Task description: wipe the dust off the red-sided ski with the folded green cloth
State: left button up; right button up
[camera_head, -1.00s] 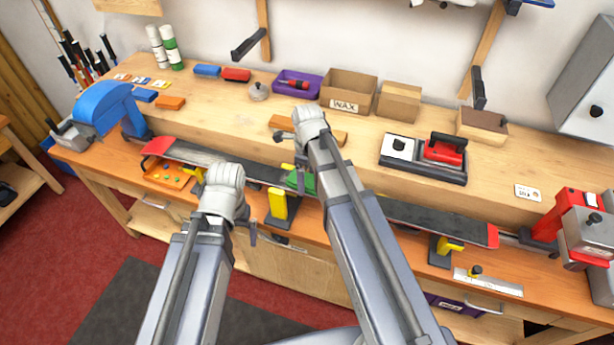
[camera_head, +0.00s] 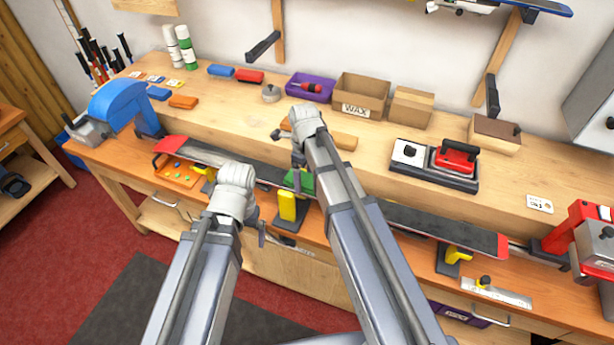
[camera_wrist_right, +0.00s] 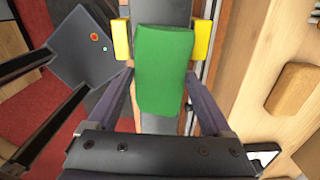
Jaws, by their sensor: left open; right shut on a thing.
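The red-sided ski (camera_head: 432,222) lies across yellow-topped supports along the front of the bench, its red tip (camera_head: 171,146) at the left. The folded green cloth (camera_head: 297,182) is on the ski's top near its middle, partly hidden by my right arm. My right gripper (camera_wrist_right: 162,75) is shut on the green cloth, its fingers on either side of it in the right wrist view (camera_wrist_right: 163,62). My left gripper (camera_head: 262,233) is open and empty, in front of the ski and left of the cloth. No dust can be made out clearly on the ski.
A yellow support (camera_head: 287,205) stands under the ski near both grippers. A red vise (camera_head: 584,238) is at the right end and a blue clamp (camera_head: 122,104) at the left. The iron (camera_head: 454,158), wax box (camera_head: 361,95) and wooden block (camera_head: 338,138) sit behind the ski.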

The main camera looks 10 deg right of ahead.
jog(key=shift+w+a+f, duration=0.1)
jog(key=shift+w+a, duration=0.35)
jog(key=shift+a, duration=0.2)
jog(key=shift+w+a+f, duration=0.1)
jog(key=shift+w+a, duration=0.35)
jog(key=shift+a, duration=0.15)
jog(key=shift+s+d, duration=0.1)
jog(key=shift+s, duration=0.05)
jog(key=shift+s+d+r, duration=0.1)
jog(key=shift+s+d, duration=0.35)
jog(key=shift+d, duration=0.25)
jog(key=shift+s+d+r, duration=0.1)
jog(key=shift+s+d, duration=0.35)
jog(key=shift+d, duration=0.2)
jog(key=shift+d, duration=0.1)
jog(key=shift+s+d+f, duration=0.2)
jog(key=shift+s+d, duration=0.85)
jog(key=shift+d, duration=0.25)
jog(key=shift+r, duration=0.1)
